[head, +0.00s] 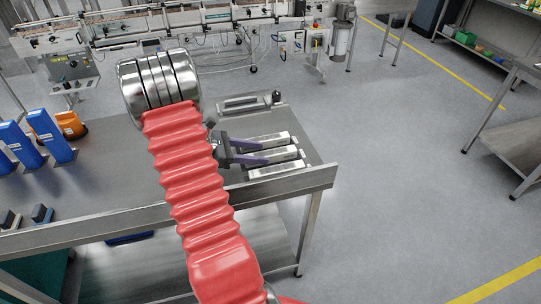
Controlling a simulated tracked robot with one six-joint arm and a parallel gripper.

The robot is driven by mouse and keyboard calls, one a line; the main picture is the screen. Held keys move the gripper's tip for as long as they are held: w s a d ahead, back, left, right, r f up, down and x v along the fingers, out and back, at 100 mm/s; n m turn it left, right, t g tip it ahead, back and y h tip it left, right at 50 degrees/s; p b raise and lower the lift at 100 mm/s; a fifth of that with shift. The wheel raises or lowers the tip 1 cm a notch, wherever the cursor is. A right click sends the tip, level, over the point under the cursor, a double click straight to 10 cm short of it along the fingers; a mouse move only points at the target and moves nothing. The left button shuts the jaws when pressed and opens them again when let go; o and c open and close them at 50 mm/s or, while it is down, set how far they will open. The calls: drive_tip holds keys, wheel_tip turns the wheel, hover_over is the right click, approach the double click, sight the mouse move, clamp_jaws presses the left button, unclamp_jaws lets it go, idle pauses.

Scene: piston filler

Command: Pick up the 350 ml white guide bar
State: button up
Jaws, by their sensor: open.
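Three pale, metallic-looking bars lie side by side near the right end of the steel table: a far bar (281,140), a middle bar (287,155) and a near bar (276,171). I cannot tell which is the 350 ml white guide bar, as no marking is readable. My gripper (266,153) is open, with its dark purple fingers pointing right over the far and middle bars. The fingers and my red-sleeved arm hide the left parts of these bars. I cannot tell whether the fingers touch them.
A grey piece (244,103) with a black knob (277,97) lies at the table's back right. Blue holders (50,135) and an orange object (70,124) stand at the left. The table's (105,195) middle left is bare. A conveyor machine (205,22) stands behind.

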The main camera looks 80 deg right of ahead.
sight(264, 154)
drive_tip(key=shift+s, duration=0.1)
drive_tip(key=shift+x, duration=2.55)
drive_tip(key=shift+f, duration=0.1)
drive_tip(key=shift+c, duration=0.5)
clamp_jaws()
wheel_tip(264, 154, up, 10)
drive_tip(key=shift+r, duration=0.1)
